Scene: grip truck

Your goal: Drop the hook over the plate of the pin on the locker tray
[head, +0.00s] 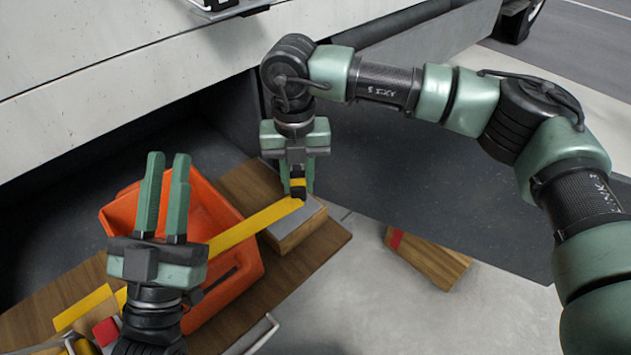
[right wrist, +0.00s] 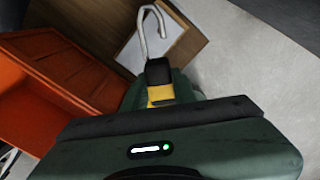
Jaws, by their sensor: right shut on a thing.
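My right gripper (head: 297,185) points down and is shut on the black and yellow end of a yellow strap (head: 255,226). The bare metal hook (right wrist: 152,22) sticks out from that end in the right wrist view, its curve overlapping a pale grey plate (right wrist: 180,34). I cannot tell whether they touch. The grey plate tops a wooden block (head: 296,230) on the wooden locker tray (head: 325,252), just below my right gripper in the head view. I cannot make out the pin itself. My left gripper (head: 168,158) points up, open and empty, in front of the orange crate.
An orange crate (head: 254,272) stands on the tray, left of the block. Red and yellow items (head: 106,332) lie at the lower left. A loose wooden block with a red patch (head: 430,257) lies on the floor at right. The truck's side (head: 110,60) overhangs the dark locker.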

